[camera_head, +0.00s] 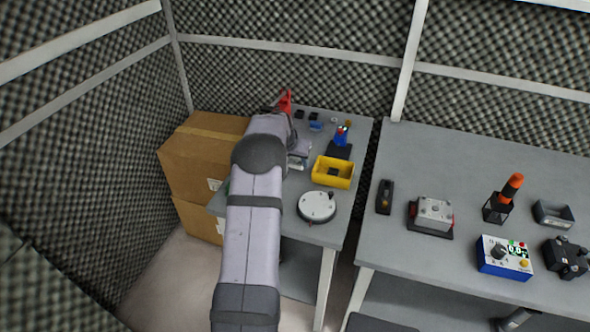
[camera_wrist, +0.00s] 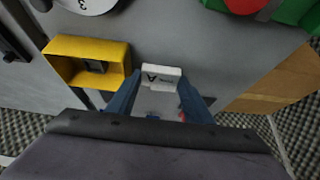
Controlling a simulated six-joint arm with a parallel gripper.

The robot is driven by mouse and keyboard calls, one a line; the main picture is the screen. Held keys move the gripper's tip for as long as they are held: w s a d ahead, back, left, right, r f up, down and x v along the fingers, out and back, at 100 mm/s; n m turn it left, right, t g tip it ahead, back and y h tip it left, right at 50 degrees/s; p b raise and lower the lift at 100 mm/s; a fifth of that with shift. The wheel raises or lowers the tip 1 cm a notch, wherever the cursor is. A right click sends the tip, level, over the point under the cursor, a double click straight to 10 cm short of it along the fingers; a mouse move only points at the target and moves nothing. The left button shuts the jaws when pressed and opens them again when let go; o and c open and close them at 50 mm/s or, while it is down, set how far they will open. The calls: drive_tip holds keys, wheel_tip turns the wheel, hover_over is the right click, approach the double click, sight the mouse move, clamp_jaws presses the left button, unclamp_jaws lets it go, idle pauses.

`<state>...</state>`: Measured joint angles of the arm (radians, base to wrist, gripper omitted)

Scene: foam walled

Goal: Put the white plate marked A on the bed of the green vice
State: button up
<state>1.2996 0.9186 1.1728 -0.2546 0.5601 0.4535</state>
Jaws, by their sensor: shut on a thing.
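The white plate marked A (camera_wrist: 162,73) is between the two blue fingers of my gripper (camera_wrist: 159,84) in the wrist view. The gripper is shut on it, and its dark letter faces the camera. A green body (camera_wrist: 296,12), likely the green vice, is cut off at the top right of the wrist view, apart from the plate. Its bed cannot be made out. In the head view my arm covers most of that area, and only a sliver of green (camera_head: 228,187) shows at its left edge. The fingers and the plate cannot be made out clearly there.
A yellow open bin (camera_head: 333,171) and a round white-topped dial (camera_head: 317,206) stand on the left table, right of my arm. A red object (camera_head: 285,103) stands at the back. Cardboard boxes (camera_head: 198,160) are at left. The right table (camera_head: 450,155) holds several devices.

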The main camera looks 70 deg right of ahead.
sight(293, 164)
drive_tip(key=shift+r+b, duration=0.3)
drive_tip(key=shift+r, duration=2.85)
drive_tip(key=shift+w+a, duration=0.1)
drive_tip(key=shift+w, duration=0.2)
drive_tip(key=w+a+n+t+y, duration=0.6)
drive_tip(key=w+a+n, duration=0.5)
drive_tip(key=n, duration=0.7)
drive_tip(key=shift+w+a+r, duration=0.3)
drive_tip(key=shift+a+r, duration=0.15)
drive_tip(key=shift+a, duration=0.1)
drive_tip(key=shift+f+p, duration=1.45)
drive_tip(key=shift+f, duration=3.55)
drive_tip(key=shift+f, duration=0.15)
